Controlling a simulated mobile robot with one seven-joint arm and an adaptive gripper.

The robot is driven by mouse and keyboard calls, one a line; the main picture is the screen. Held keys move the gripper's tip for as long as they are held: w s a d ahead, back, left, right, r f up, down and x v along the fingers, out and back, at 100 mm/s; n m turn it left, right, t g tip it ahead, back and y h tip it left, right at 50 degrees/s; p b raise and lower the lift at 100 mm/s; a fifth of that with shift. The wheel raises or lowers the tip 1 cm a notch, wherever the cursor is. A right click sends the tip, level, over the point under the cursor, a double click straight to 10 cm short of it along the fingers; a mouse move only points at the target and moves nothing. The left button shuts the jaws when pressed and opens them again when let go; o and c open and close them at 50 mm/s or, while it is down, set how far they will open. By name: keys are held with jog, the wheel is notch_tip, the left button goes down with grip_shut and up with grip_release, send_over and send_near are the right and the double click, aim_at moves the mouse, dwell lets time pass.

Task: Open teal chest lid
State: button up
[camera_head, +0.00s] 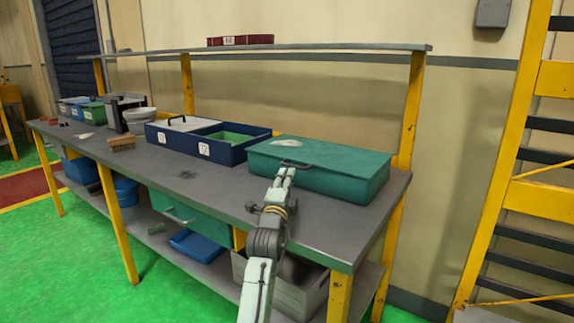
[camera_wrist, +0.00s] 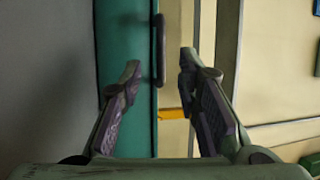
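The teal chest (camera_head: 335,172) sits on the right end of the workbench with its lid shut. A dark handle (camera_head: 297,164) is at the lid's front edge. My gripper (camera_head: 285,172) is just in front of the chest, close to this handle. In the wrist view the chest (camera_wrist: 122,35) is a vertical teal strip, and the handle (camera_wrist: 160,48) stands at its right edge. My gripper (camera_wrist: 159,64) is open there, with the handle between and slightly beyond its fingertips. I see no contact with the handle.
A dark blue two-part box (camera_head: 245,150) stands left of the chest on the workbench (camera_head: 200,187). A shelf (camera_head: 320,47) runs above and behind. A teal drawer (camera_head: 190,214) hangs below the top. A yellow ladder frame (camera_head: 510,160) stands at the right.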

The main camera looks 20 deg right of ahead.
aim_at(292, 166)
jog(key=p+x, duration=0.2)
jog(key=x, duration=0.6)
jog(key=shift+w+r, duration=0.1)
jog(key=shift+w, duration=0.1)
jog(key=shift+c, duration=0.2)
grip_shut()
dwell(0.4)
